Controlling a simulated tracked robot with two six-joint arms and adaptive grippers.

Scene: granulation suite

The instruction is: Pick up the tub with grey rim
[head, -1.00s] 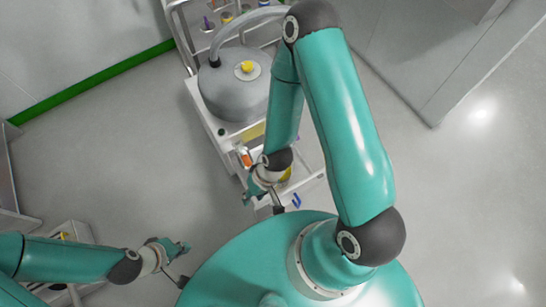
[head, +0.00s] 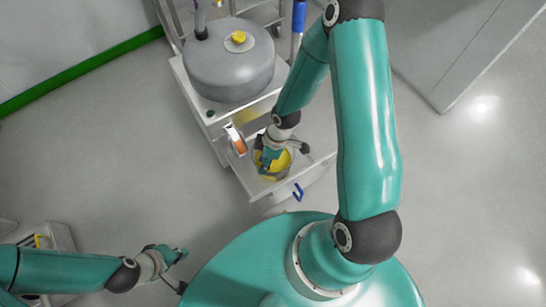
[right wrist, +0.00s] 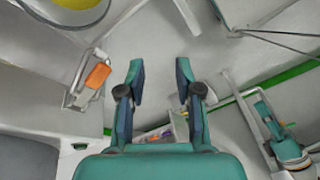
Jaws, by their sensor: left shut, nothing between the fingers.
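The tub with grey rim (head: 287,168) stands on the low front shelf of the cart, its yellow inside showing in the head view. Part of it is hidden by my right gripper. In the right wrist view its grey rim and yellow inside (right wrist: 82,6) show at the top left, cut off by the frame edge. My right gripper (head: 268,162) is over the tub in the head view. In the right wrist view its fingers (right wrist: 159,75) are apart with nothing between them. My left gripper (head: 182,254) is shut and empty, low at the left, away from the tub.
The cart shelf (head: 245,180) also holds an orange item in a pale holder (head: 236,138), left of the tub. A large grey vessel (head: 230,62) with a yellow cap stands behind. Open floor lies left and right.

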